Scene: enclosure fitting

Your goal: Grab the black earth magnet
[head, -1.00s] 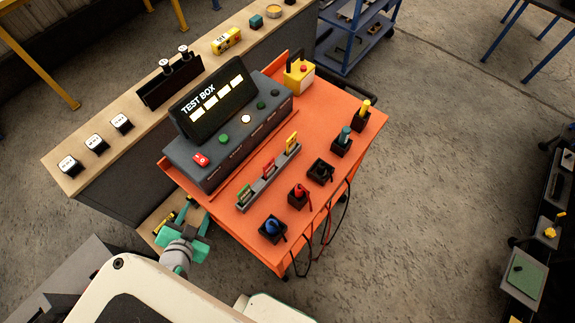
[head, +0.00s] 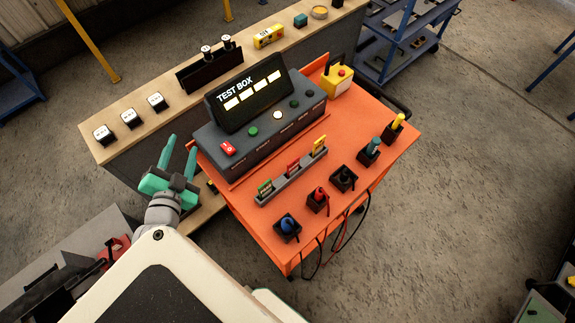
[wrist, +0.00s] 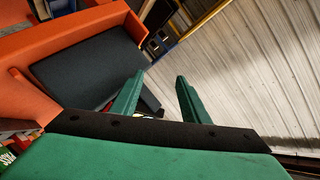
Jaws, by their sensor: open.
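A black plug-like piece (head: 344,177), apparently the black earth magnet, sits in a small black holder in the middle of a row on the orange cart top (head: 374,120). Blue (head: 288,226) and red (head: 319,196) pieces are on its near-left side. Teal (head: 371,149) and yellow (head: 396,124) pieces are on its far-right side. My green gripper (head: 183,142) is open and empty, left of the cart and well apart from the black piece. In the wrist view the open fingers (wrist: 160,76) point toward a corrugated wall, and the black piece does not show.
The dark test box (head: 262,118) stands between my gripper and the row. A grey rack (head: 291,172) with coloured cards lies before it. A wooden bench (head: 100,150) with switches runs behind. A yellow box (head: 338,82) stands at the cart's far corner. Cables hang at the near edge.

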